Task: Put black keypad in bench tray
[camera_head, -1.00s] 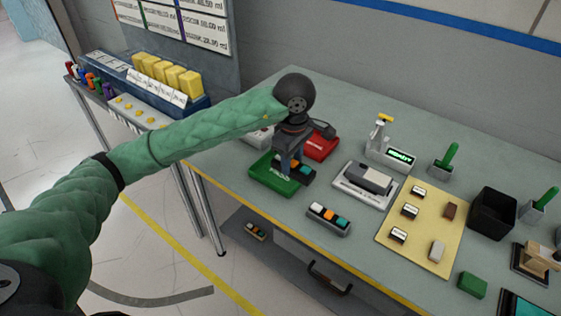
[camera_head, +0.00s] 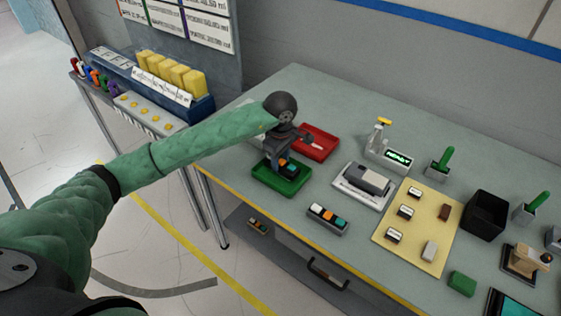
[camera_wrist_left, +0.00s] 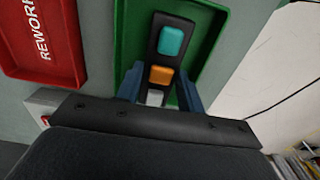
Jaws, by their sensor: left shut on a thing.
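The black keypad (camera_head: 291,167), with teal, orange and white buttons, is inside the outline of the green tray (camera_head: 268,182). My left gripper (camera_head: 276,161) is shut on it from above. In the left wrist view, the blue fingers of my left gripper (camera_wrist_left: 160,92) stand on either side of the keypad (camera_wrist_left: 153,55), and the green tray's rim (camera_wrist_left: 212,52) runs around it. I cannot tell whether the keypad touches the tray floor. My right gripper is not in view.
The red tray marked REWORK (camera_head: 318,147) is just behind the green one. A grey keypad with similar buttons (camera_head: 328,218) lies in front. A grey device on a white base (camera_head: 364,183) stands to the right. Bare bench lies between them.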

